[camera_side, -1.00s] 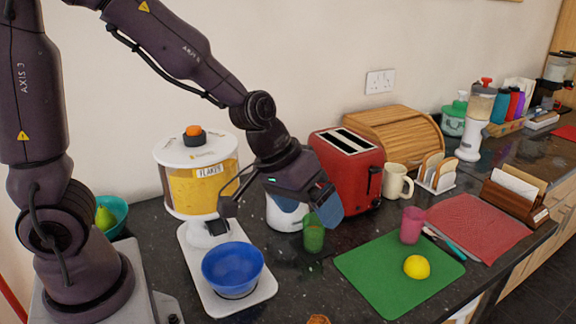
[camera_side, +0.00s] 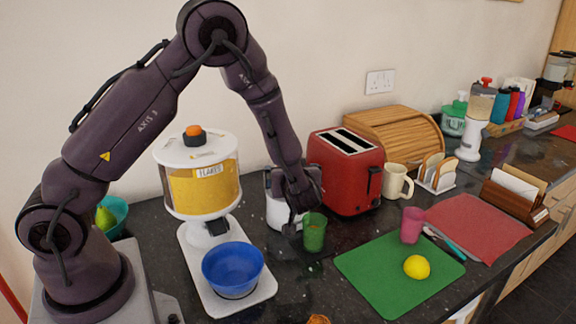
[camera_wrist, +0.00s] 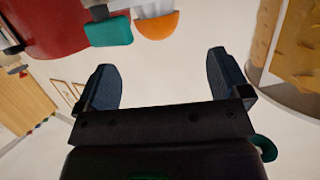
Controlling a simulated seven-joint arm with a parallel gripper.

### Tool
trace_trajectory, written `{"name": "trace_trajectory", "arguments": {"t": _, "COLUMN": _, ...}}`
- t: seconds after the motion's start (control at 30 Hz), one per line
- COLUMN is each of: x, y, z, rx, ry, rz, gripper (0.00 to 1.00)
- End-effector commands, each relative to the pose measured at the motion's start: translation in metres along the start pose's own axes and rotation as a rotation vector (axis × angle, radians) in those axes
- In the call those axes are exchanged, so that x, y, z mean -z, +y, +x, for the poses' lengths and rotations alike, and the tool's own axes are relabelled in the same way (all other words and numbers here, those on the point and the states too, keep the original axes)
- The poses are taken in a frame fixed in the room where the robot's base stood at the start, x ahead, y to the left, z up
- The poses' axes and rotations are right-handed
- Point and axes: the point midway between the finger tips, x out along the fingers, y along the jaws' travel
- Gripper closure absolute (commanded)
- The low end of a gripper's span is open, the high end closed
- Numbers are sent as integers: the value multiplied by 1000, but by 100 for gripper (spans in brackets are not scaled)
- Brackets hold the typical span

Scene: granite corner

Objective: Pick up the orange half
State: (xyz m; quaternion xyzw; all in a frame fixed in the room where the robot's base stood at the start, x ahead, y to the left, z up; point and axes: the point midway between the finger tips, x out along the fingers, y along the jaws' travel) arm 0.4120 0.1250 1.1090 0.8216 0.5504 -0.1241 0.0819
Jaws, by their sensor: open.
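In the wrist view an orange half (camera_wrist: 157,25) shows at the top, its rounded side toward the bottom of the picture. It is beside a teal block-like piece (camera_wrist: 108,31) and borders something pale. My gripper (camera_wrist: 162,78) is open, with nothing between its fingers, and the orange half lies beyond the fingertips, apart from them. In the side view my gripper (camera_side: 298,218) hangs low by a white appliance (camera_side: 282,209) and just left of a green cup (camera_side: 314,234). I cannot make out the orange half there; the arm and gripper cover part of that area.
The red toaster (camera_side: 346,172) stands right of the gripper. The flakes dispenser (camera_side: 201,180) and blue bowl (camera_side: 233,268) are left. A green mat (camera_side: 375,275) with a yellow lemon (camera_side: 416,267) lies front right, beside a pink cup (camera_side: 412,225). A cream mug (camera_side: 397,182) stands behind.

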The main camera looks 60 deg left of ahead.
Motion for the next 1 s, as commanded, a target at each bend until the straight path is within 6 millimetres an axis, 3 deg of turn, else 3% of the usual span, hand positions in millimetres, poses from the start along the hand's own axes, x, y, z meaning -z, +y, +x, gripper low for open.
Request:
{"name": "trace_trajectory", "arguments": {"t": 0.13, "x": 0, "y": 0, "z": 28, "rx": 2, "ry": 0, "rz": -1, "gripper": 6}}
{"name": "trace_trajectory", "arguments": {"t": 0.43, "x": 2, "y": 0, "z": 54, "rx": 1, "ry": 0, "rz": -2, "gripper": 6}}
{"name": "trace_trajectory", "arguments": {"t": 0.7, "x": 4, "y": 2, "z": 91, "rx": -1, "ry": -2, "rz": -2, "gripper": 6}}
{"name": "trace_trajectory", "arguments": {"t": 1.0, "x": 5, "y": 3, "z": 96, "rx": -3, "ry": -1, "rz": -1, "gripper": 6}}
